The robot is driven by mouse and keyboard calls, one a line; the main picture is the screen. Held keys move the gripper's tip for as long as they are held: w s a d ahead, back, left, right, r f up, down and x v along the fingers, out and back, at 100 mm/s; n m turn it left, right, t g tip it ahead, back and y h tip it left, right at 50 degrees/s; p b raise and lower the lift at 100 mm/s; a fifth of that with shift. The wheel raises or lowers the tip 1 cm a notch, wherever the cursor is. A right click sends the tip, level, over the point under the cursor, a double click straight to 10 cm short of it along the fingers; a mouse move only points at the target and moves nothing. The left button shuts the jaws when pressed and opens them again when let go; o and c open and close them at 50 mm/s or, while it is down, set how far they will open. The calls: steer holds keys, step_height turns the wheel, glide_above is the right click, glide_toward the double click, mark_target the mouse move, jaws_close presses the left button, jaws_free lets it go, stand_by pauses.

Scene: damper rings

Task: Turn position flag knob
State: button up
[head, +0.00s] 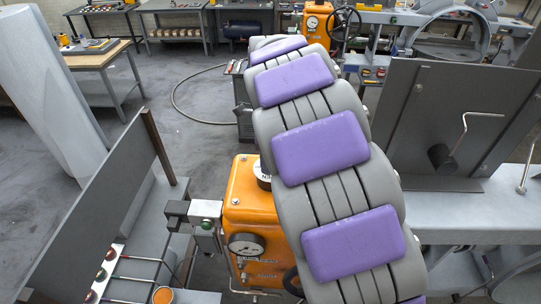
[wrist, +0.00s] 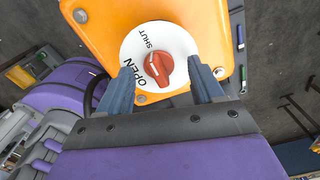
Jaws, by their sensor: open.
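The red-orange knob (wrist: 160,73) sits in the middle of a round white dial on an orange housing. The dial (wrist: 178,40) carries the words OPEN and SHUT in black. A pale line runs across the knob, roughly toward the word OPEN; its exact setting is hard to tell. My gripper (wrist: 160,66) is open in the wrist view, with one blue-grey finger on each side of the knob and gaps to it. In the head view the orange housing (head: 243,205) stands left of my arm. The knob and my gripper are hidden there behind my arm.
A gauge (head: 246,246) is on the housing's front, and a grey fitting (head: 192,213) juts from its left. A dark upright panel (head: 98,225) stands left, another panel (head: 440,130) right. A wooden-topped bench (head: 92,55) is at the far left. Open floor lies between.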

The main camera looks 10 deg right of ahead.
steer(key=shift+r+p, duration=0.3)
steer(key=shift+r, duration=0.4)
steer(key=shift+r+p, duration=1.2)
steer(key=shift+r, duration=1.8)
steer(key=shift+s, duration=0.1)
